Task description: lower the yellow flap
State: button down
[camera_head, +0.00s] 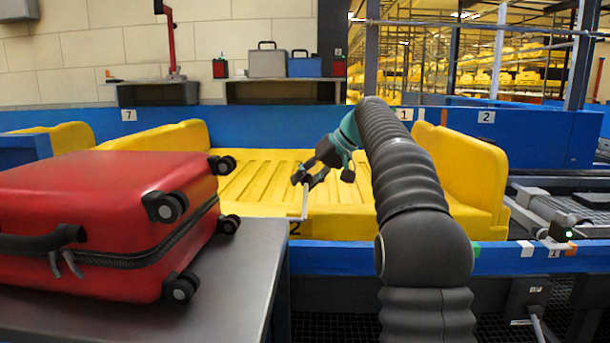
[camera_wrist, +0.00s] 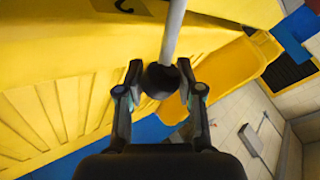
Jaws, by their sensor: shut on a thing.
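The yellow flap (camera_head: 340,225) is the smooth front panel of the yellow tray, with a dark "2" on it. In the wrist view its smooth surface (camera_wrist: 90,30) fills the upper left. A thin grey rod (camera_head: 304,203) rises at its left end; the same rod (camera_wrist: 173,30) runs to a black knob (camera_wrist: 160,80) in the wrist view. My gripper (camera_head: 310,182) is above the left part of the flap. In the wrist view my gripper (camera_wrist: 160,78) has its fingers on both sides of the knob, shut on it. My arm hides the flap's right part.
A red suitcase (camera_head: 110,210) lies on a dark table (camera_head: 235,285) to the left. The ribbed yellow tray bed (camera_head: 262,180) behind the flap is empty. A blue rail (camera_head: 335,257) runs along the front. A yellow side wall (camera_head: 470,175) stands right of my arm.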

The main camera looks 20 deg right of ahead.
jog(key=shift+w+d+f+g, duration=0.15)
jog(key=shift+f+g, duration=0.15)
jog(key=shift+f, duration=0.45)
jog(key=c, duration=1)
grip_release()
jog(key=shift+o, duration=1.2)
jog(key=shift+w+d+f, duration=0.1)
jog(key=shift+d, duration=0.05)
jog(key=shift+r, duration=0.4)
jog(key=v, duration=0.7)
